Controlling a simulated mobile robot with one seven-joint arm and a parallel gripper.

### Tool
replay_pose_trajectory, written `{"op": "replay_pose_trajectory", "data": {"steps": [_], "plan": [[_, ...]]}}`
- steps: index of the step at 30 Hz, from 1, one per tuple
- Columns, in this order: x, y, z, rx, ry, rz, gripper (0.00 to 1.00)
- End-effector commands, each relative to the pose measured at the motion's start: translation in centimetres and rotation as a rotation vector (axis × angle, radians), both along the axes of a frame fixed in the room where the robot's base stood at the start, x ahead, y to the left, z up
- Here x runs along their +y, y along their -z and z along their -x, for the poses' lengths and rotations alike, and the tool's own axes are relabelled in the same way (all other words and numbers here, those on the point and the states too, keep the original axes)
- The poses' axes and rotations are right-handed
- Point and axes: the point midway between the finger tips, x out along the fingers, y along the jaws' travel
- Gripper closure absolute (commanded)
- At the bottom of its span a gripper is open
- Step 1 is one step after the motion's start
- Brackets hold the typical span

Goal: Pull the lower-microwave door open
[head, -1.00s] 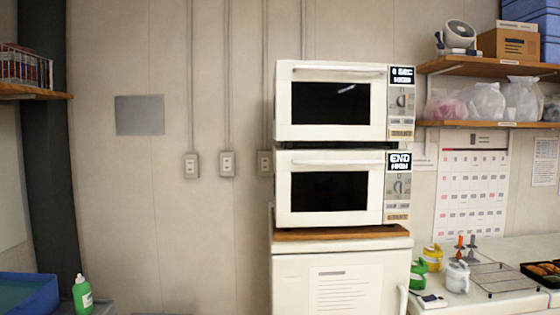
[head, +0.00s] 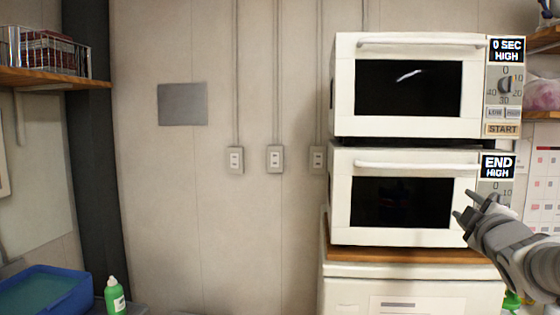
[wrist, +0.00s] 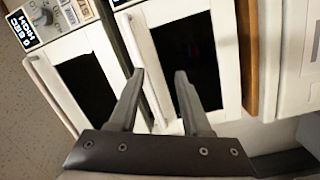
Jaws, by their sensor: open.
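The lower microwave (head: 340,200) is white with a dark window, and its door is shut. Its display reads END HIGH. A white horizontal bar handle (head: 415,165) runs along the top of its door. My gripper (head: 464,203) is open and empty, in front of the lower microwave near the right end of its door, below the handle's right end. In the wrist view my gripper (wrist: 160,74) points at the lower door, the picture being turned sideways. The lower handle (wrist: 122,28) runs behind the left finger and shows partly between the fingers. I see no clear contact.
The upper microwave (head: 345,85), also shut, stands directly above, with its own bar handle (head: 420,42). A wooden board (head: 420,255) and white cabinet (head: 340,295) are below. Wall outlets (head: 275,159) are at the left. A blue bin (head: 75,290) and green bottle (head: 115,295) stand at lower left.

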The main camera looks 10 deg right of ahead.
Motion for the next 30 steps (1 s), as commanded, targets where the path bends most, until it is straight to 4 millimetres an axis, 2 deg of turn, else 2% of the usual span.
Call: {"op": "replay_pose_trajectory", "data": {"steps": [1, 4, 9, 14, 20, 30], "plan": [[-1.8, -0.4, 0.4, -0.007, -0.001, 0.087, 0.52], [-3.3, -1.3, 0.9, -0.024, -0.036, 0.244, 0.52], [-4.4, -1.9, 1.6, -0.034, -0.083, 0.397, 0.52], [-4.7, -2.2, 1.2, -0.036, -0.100, 0.438, 0.52], [-5.3, -2.9, -1.9, -0.037, -0.102, 0.435, 0.52], [-6.9, -4.3, -8.7, -0.037, -0.102, 0.435, 0.52]]}}
